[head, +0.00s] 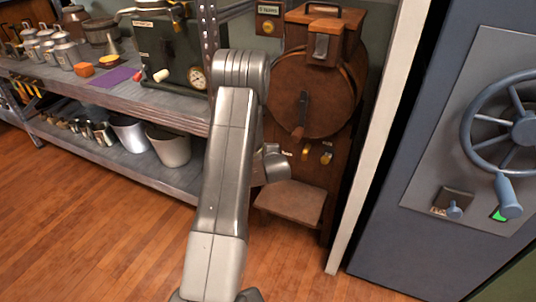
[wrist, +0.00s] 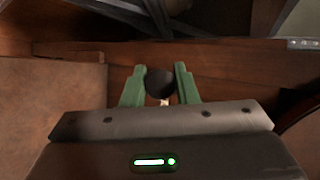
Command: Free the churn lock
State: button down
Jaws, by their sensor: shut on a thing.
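The wooden churn (head: 312,95) stands at the end of the shelf, with a round drum and a dark crank handle (head: 301,115) on its front. In the wrist view, the green fingers of my gripper (wrist: 159,84) are closed around a dark round knob (wrist: 160,80) on a pale stem. This looks like the churn lock, but its label cannot be read. In the head view, my arm hides the fingertips and the held knob.
A wooden step (head: 292,203) juts out below the knobs. The metal shelf (head: 180,103) at left holds cans, a purple cloth and a dark machine with a gauge. A white post (head: 380,130) and a blue-grey cabinet (head: 440,150) with a handwheel stand at right. The wooden floor in front is clear.

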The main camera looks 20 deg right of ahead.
jog(key=c, duration=1.1)
grip_release()
jog(key=shift+s+r, duration=0.1)
jog(key=p+v, duration=0.2)
jog(key=v, duration=1.1)
jog(key=shift+s, duration=0.3)
jog(key=b+x, duration=0.2)
jog(key=x, duration=1.2)
jog(key=shift+w+a+r, duration=0.1)
jog(key=shift+a, duration=0.05)
